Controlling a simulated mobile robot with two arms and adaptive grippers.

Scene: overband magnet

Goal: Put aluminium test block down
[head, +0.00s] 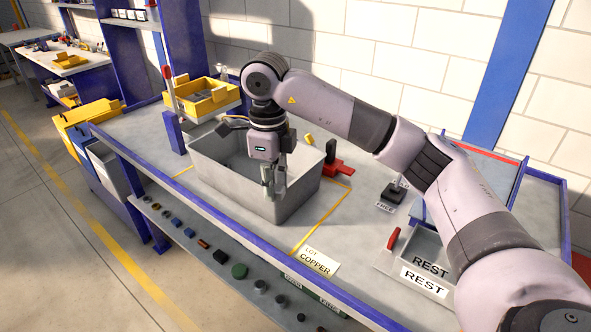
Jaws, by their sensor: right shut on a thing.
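My right gripper (272,190) comes in from the right and points down at the near wall of the grey bin (232,184). It is shut on the aluminium test block, a small grey piece hard to tell apart from the grey fingers. I cannot tell whether the fingertips are just inside the bin or in front of its wall. Part of the bin's inside is hidden behind the gripper. My left gripper is not in view.
A tray labelled REST (427,283) stands at the right, with a red handle (393,238) beside it. A "LOT COPPER" card (316,261) lies at the bench's front edge. A red clamp-like part (339,166) is right of the bin. A yellow tray (209,97) stands behind left.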

